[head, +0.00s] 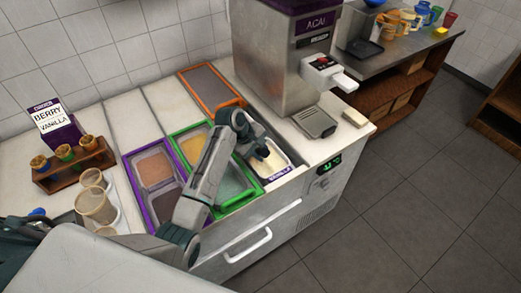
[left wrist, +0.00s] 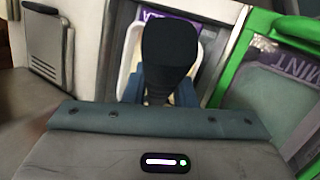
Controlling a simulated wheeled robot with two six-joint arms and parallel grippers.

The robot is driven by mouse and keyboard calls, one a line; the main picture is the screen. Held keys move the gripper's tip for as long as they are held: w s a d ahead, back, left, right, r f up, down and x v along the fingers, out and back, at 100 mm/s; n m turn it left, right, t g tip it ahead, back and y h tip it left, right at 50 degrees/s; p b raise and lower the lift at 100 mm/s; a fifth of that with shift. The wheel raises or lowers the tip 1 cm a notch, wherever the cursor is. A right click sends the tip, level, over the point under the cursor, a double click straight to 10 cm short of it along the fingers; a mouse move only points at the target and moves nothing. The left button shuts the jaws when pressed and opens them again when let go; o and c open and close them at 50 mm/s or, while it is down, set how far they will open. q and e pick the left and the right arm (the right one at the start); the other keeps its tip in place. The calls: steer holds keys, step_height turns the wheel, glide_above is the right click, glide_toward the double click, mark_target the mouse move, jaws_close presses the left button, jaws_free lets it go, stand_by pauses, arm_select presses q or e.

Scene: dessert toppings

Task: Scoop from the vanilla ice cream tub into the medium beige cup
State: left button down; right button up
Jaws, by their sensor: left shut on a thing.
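The vanilla ice cream tub (head: 283,173) sits at the right end of the counter, with a purple label on its near edge. My left gripper (head: 260,153) is over it, pointing down, and hides part of the tub. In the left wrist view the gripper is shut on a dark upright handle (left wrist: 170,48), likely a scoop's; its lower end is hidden. Part of the tub's purple label (left wrist: 182,32) shows behind it. Clear beige-tinted cups (head: 96,207) stand at the left of the counter; I cannot tell which is the medium one. My right gripper is not in view.
Green-framed tubs (head: 258,187) and purple-framed tubs (head: 131,163) lie left of the vanilla tub. An orange-framed tub (head: 240,103) and the acai machine (head: 270,60) stand behind. A wooden cup rack (head: 72,172) and a berry-vanilla sign (head: 52,120) are at the left.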

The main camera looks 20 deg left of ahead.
mark_target(260, 152)
arm_select(q)
steer(key=shift+s+d+r+p, duration=0.1)
steer(key=shift+d+r+p, duration=0.05)
steer(key=shift+r+p, duration=0.75)
steer(key=shift+s+d+r+p, duration=0.1)
steer(key=shift+d+r+p, duration=0.05)
steer(key=shift+r+p, duration=0.65)
steer(key=shift+s+d+r+p, duration=0.15)
steer(key=shift+r+p, duration=0.05)
steer(key=shift+r, duration=0.3)
steer(key=shift+s+d+r+p, duration=0.1)
steer(key=shift+d+r+p, duration=0.05)
steer(key=shift+r, duration=0.3)
steer(key=shift+s+d+r, duration=0.1)
steer(key=shift+d+r, duration=0.05)
steer(key=shift+r, duration=0.35)
steer(key=shift+s+d+r, duration=0.1)
steer(key=shift+r, duration=0.45)
steer(key=shift+d, duration=0.1)
